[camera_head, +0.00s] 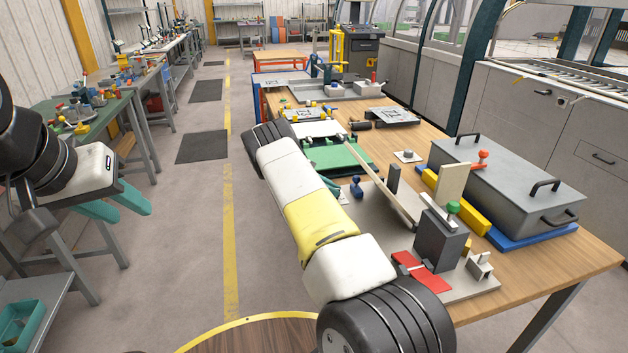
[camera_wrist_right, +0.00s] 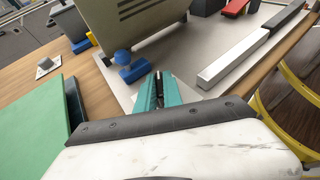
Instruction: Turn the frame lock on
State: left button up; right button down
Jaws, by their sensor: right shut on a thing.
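My right gripper (camera_wrist_right: 160,92) has its teal fingers close together around a small dark piece (camera_wrist_right: 158,84) on the grey base plate (camera_wrist_right: 185,72). In the head view my right forearm hides most of this gripper. A blue knobbed part (camera_wrist_right: 132,66) stands just beyond the fingers and also shows in the head view (camera_head: 356,187). I cannot tell which part is the frame lock. My left gripper (camera_head: 116,205) is open and empty, away from the fixture.
A grey lidded box (camera_head: 510,187) with black handles stands on the right of the wooden table (camera_head: 570,262). A yellow bar (camera_head: 455,200) lies beside it.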

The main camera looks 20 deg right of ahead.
jog(key=c, duration=1.5)
grip_release()
jog(key=shift+w+a, duration=0.1)
jog(key=v, duration=0.6)
jog(key=shift+w+a+r, duration=0.1)
jog(key=shift+w+r, duration=0.05)
jog(key=shift+w, duration=0.05)
jog(key=shift+w+a+r, duration=0.2)
jog(key=shift+a+r, duration=0.05)
jog(key=shift+a, duration=0.25)
